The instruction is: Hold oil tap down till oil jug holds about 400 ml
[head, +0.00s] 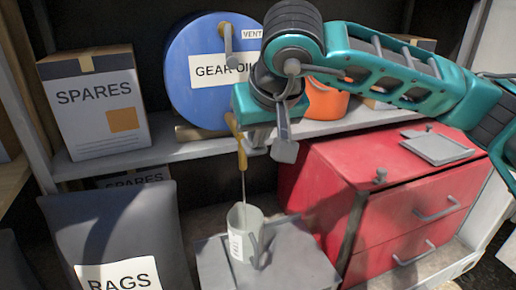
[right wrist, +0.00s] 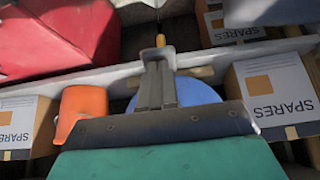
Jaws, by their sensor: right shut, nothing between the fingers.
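The blue drum (head: 190,85) labelled GEAR OIL lies on the shelf. Its yellow tap (head: 242,155) points down at the front, and a thin stream (head: 243,188) runs from it into the jug. The pale jug (head: 240,222) stands upright under the tap, with a handle and a marked white label; its oil level cannot be read. My right gripper (head: 258,142) is shut and empty close beside the tap. In the right wrist view its closed fingers (right wrist: 157,80) point at the yellow tap (right wrist: 160,41); contact cannot be told. My left gripper is out of view.
The jug stands on a grey block (head: 305,265). A red drawer cabinet (head: 400,195) is at the right, an orange bucket (head: 325,103) behind my right arm. A SPARES box (head: 95,105) and a RAGS bag (head: 115,225) are at the left.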

